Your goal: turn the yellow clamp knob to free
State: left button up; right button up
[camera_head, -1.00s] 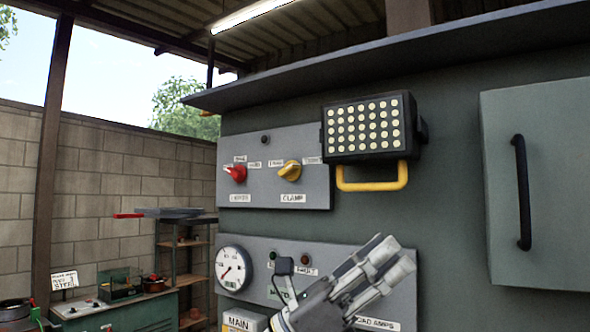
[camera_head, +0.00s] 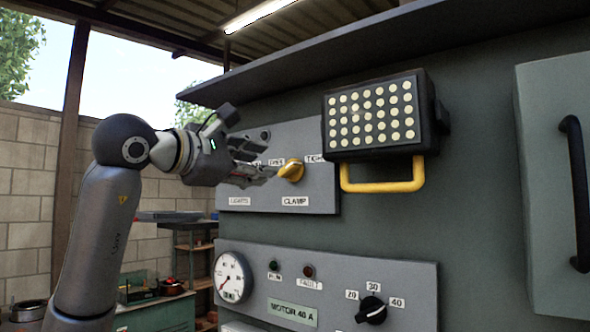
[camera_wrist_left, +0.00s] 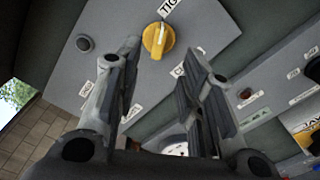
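The yellow clamp knob (camera_head: 291,170) sits on the grey upper panel (camera_head: 320,196), above the CLAMP label and between two small position labels, the right one starting "TIGH". Its pointer tilts toward the upper right, the TIGH side. In the left wrist view the knob (camera_wrist_left: 158,40) lies ahead, beyond and between the two spread fingers (camera_wrist_left: 158,85), which are open and empty. No contact with the knob shows. My right gripper is not in view.
A floodlight (camera_head: 372,118) with a yellow handle (camera_head: 383,187) juts out right of the knob. Below are a gauge (camera_head: 232,278) and a black motor-amps knob (camera_head: 371,310). A cabinet door with a black handle (camera_head: 574,193) stands at right. A roof ledge (camera_head: 400,52) overhangs.

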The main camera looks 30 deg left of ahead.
aim_at(288, 167)
pick_arm(q)
jog(key=w, duration=0.1)
jog(key=w+p, duration=0.1)
jog(key=w, duration=0.1)
jog(key=w+p, duration=0.1)
jog(key=w, duration=0.1)
jog(key=shift+d+r, duration=0.35)
jog(key=w+p, duration=0.1)
jog(key=w, duration=0.3)
jog(key=shift+d+f+p, duration=0.15)
jog(key=shift+f+p, duration=0.05)
jog(key=shift+p, duration=0.2)
jog(key=shift+w, duration=0.25)
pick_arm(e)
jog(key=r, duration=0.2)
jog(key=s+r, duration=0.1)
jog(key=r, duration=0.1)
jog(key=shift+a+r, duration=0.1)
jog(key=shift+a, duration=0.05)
pick_arm(q)
jog(key=shift+s, duration=0.1)
jog(key=shift+c, duration=0.3)
jog(key=shift+f, duration=0.1)
grip_shut()
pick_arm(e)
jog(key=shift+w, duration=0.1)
